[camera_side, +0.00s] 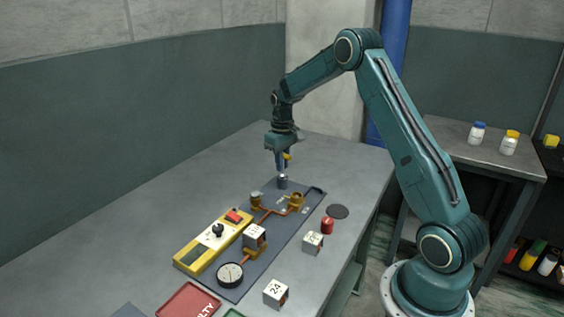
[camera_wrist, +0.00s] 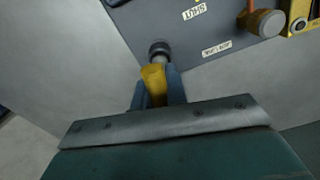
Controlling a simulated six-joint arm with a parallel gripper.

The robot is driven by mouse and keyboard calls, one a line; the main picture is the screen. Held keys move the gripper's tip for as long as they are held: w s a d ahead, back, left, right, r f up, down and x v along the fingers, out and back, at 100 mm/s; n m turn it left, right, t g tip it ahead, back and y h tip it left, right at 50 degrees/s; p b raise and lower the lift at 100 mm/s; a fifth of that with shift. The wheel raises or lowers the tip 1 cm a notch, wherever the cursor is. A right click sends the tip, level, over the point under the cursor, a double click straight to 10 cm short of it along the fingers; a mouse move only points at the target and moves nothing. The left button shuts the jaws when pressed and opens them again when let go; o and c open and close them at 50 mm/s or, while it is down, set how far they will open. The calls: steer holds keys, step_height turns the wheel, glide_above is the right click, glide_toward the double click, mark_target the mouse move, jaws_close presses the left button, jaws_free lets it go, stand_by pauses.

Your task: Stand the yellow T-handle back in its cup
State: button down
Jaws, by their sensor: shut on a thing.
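My gripper (camera_side: 281,166) points down over the far end of the dark board and is shut on the yellow T-handle (camera_side: 287,156). In the wrist view the yellow handle (camera_wrist: 153,86) shows between my two blue fingers. The cup (camera_side: 282,183), a small dark grey cylinder on the board, is directly below my fingertips. In the wrist view the cup (camera_wrist: 159,49) is just beyond the end of the handle. The fingers hide much of the handle, and I cannot tell whether its lower end is inside the cup or just above it.
White cubes (camera_side: 276,292), a red can (camera_side: 327,226) and a dark disc (camera_side: 338,211) are to the right. The table's left side is clear.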

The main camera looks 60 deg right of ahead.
steer(key=shift+f, duration=1)
steer(key=c, duration=1)
jaws_free()
steer(key=shift+r, duration=0.2)
steer(key=shift+r, duration=3.35)
